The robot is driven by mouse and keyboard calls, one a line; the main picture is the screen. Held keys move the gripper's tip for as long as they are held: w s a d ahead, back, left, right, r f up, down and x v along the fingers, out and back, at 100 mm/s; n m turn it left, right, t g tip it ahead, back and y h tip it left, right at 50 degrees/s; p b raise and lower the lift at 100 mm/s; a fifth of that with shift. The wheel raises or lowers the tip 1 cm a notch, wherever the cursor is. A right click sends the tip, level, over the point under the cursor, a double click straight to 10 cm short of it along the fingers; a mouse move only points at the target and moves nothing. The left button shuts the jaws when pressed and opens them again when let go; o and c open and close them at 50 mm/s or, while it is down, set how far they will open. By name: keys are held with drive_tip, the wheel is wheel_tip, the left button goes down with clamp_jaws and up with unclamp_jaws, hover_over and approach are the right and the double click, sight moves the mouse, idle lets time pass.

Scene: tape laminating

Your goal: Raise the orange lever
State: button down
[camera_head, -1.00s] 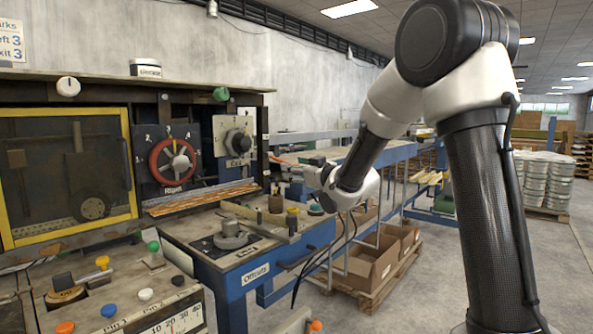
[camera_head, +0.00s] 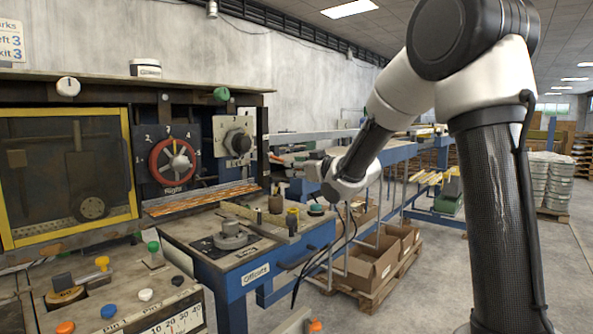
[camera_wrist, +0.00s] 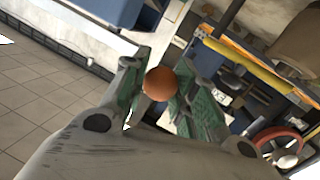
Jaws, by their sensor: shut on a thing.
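The round orange knob of the orange lever (camera_wrist: 160,84) shows in the wrist view between the two green-padded fingers of my gripper (camera_wrist: 161,92). The fingers are closed on the knob from both sides. The lever's stem is mostly hidden behind the knob and fingers. In the head view my gripper (camera_head: 292,161) is small, at the right end of the machine, beside the blue bench. The knob it holds cannot be made out there.
A red handwheel (camera_head: 174,162) sits on the machine front, left of my gripper. A grey dial (camera_head: 237,142) is nearer. The bench below (camera_head: 262,250) carries a vise-like block and small jars. Cardboard boxes (camera_head: 372,268) stand on a pallet underneath.

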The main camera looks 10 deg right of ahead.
drive_tip(key=shift+d+r+h, duration=0.1)
drive_tip(key=shift+r+h, duration=0.2)
drive_tip(key=shift+r, duration=0.35)
drive_tip(key=shift+g, duration=0.8)
drive_tip(key=r, duration=0.4)
drive_tip(key=w+a+r, duration=0.1)
drive_tip(key=r, duration=0.2)
drive_tip(key=shift+r, duration=0.1)
drive_tip(key=shift+w+a+r, duration=0.25)
drive_tip(key=shift+w+r, duration=0.1)
drive_tip(key=shift+r, duration=0.2)
drive_tip(key=shift+w+a+r, duration=0.2)
drive_tip(key=shift+w+r, duration=0.1)
drive_tip(key=shift+r, duration=0.35)
drive_tip(key=c, duration=1.3)
unclamp_jaws()
drive_tip(key=shift+o, duration=1)
drive_tip(key=shift+f+h, duration=0.2)
drive_tip(key=shift+h, duration=0.1)
